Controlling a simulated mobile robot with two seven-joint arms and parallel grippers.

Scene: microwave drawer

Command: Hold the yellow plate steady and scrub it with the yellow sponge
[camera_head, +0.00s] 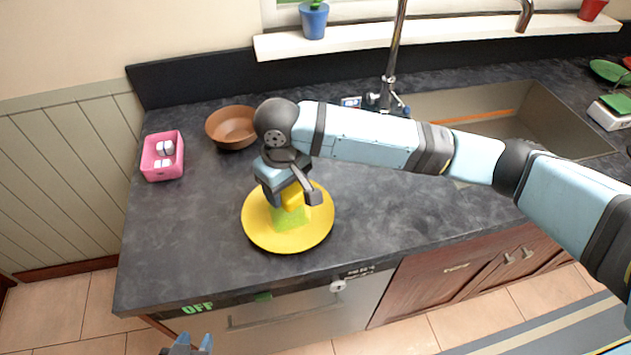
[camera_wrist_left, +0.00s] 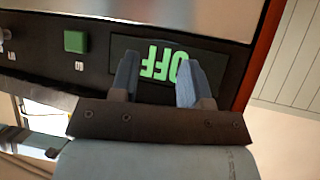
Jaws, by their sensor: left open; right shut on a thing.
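The yellow plate (camera_head: 262,236) lies flat on the dark countertop near its front edge. My right gripper (camera_head: 297,196) is above the plate and shut on the yellow sponge (camera_head: 293,197). A yellow-green patch (camera_head: 289,217) shows on the plate just below the sponge; whether the sponge touches the plate is hard to tell. My left gripper (camera_head: 187,346) is low at the bottom edge of the head view, below the counter front and away from the plate. In the left wrist view its fingers (camera_wrist_left: 158,80) are apart with nothing between them, facing a green "OFF" display.
A brown bowl (camera_head: 231,127) and a pink box (camera_head: 162,156) with white items stand at the back left. The sink (camera_head: 480,118) and faucet (camera_head: 391,60) are behind my right arm. The appliance front with the OFF display (camera_head: 198,308) is below the counter edge. The counter left of the plate is clear.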

